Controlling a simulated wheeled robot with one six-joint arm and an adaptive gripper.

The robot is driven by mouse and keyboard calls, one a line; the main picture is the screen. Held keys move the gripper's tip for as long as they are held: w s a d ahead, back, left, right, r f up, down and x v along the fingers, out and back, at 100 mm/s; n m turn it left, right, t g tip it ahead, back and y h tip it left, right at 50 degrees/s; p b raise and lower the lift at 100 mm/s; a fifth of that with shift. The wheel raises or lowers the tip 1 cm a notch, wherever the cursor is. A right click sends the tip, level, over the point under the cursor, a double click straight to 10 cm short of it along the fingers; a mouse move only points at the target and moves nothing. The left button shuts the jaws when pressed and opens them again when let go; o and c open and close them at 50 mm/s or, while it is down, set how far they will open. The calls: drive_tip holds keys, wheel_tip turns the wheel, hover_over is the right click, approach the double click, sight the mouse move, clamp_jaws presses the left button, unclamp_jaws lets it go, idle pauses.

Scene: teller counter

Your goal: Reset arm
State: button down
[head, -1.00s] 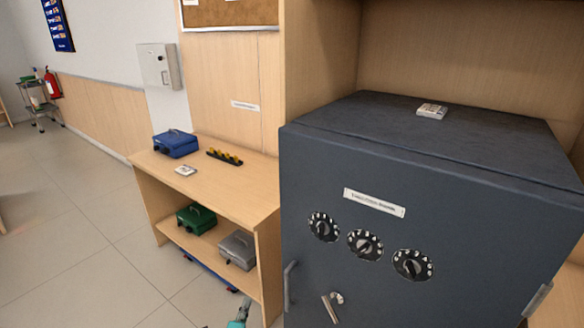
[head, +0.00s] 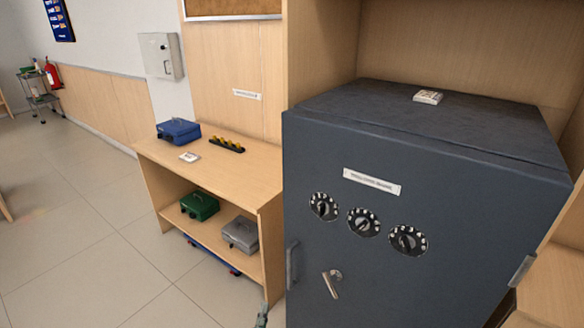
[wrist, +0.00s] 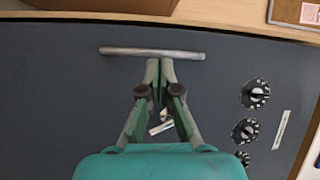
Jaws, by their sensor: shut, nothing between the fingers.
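My gripper (wrist: 160,66) is shut and empty in the wrist view, in front of the dark grey safe door. Its fingertips appear just beside the bar handle (wrist: 125,51); I cannot tell whether they touch it. A small part of my gripper (head: 262,316) shows at the bottom edge of the head view, left of the safe (head: 450,200). The safe is closed, with three dials, a label, a small lever (head: 331,284) and the side handle (head: 292,264). The lever (wrist: 160,128) is partly hidden behind my fingers in the wrist view.
A wooden shelf unit (head: 225,168) stands left of the safe, with a blue cash box (head: 179,131) on top. Green (head: 199,206) and grey (head: 240,234) boxes sit on its lower shelf. A small white stack (head: 428,97) lies on the safe.

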drive_tip(key=s+d+f+n+y, duration=0.15)
drive_tip(key=s+d+n, duration=0.35)
drive_tip(key=s+d, duration=0.8)
drive_tip(key=s+d+n+y, duration=0.2)
drive_tip(key=s+d+n, duration=0.5)
drive_tip(key=s, duration=1)
drive_tip(key=s+d+r+n+g, duration=0.1)
drive_tip(key=s+d+r+n, duration=0.2)
drive_tip(key=s+r, duration=0.8)
drive_tip(key=s+d+r+n+g+h, duration=0.1)
drive_tip(key=s+d+r, duration=0.3)
drive_tip(key=s+r, duration=0.7)
drive_tip(key=shift+s+d+r+n+g, duration=0.2)
drive_tip(key=shift+s+r+n+g, duration=0.2)
drive_tip(key=shift+s+n+g, duration=0.45)
drive_tip(key=c, duration=1.9)
unclamp_jaws()
drive_tip(key=shift+s, duration=0.2)
